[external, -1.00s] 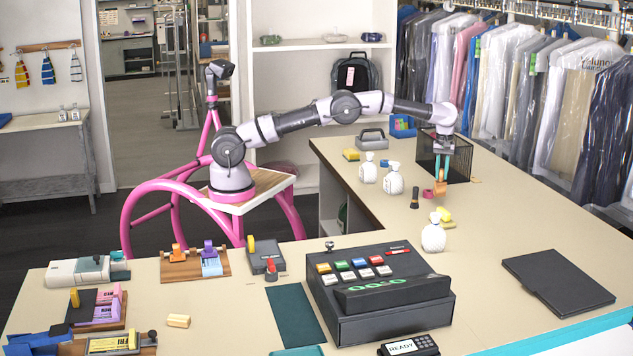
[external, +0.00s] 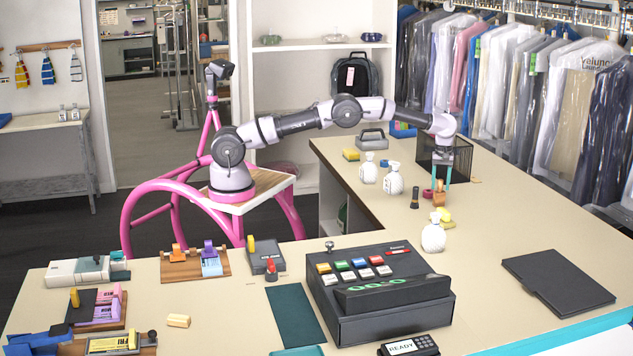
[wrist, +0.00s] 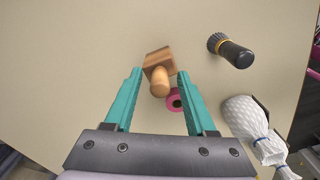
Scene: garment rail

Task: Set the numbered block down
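The wooden block (external: 438,198) with a rounded knob on top stands on the counter in the external view. It also shows in the wrist view, its square base (wrist: 156,58) beyond the knob (wrist: 160,82). No number on it is legible. My gripper (external: 441,182) points down over it. In the wrist view my gripper (wrist: 160,73) has its two teal fingers spread, one on each side of the block, with a visible gap to the knob on both sides.
A pink ring (wrist: 174,99) lies close beside the block. A black mesh bin (external: 428,158) stands behind.

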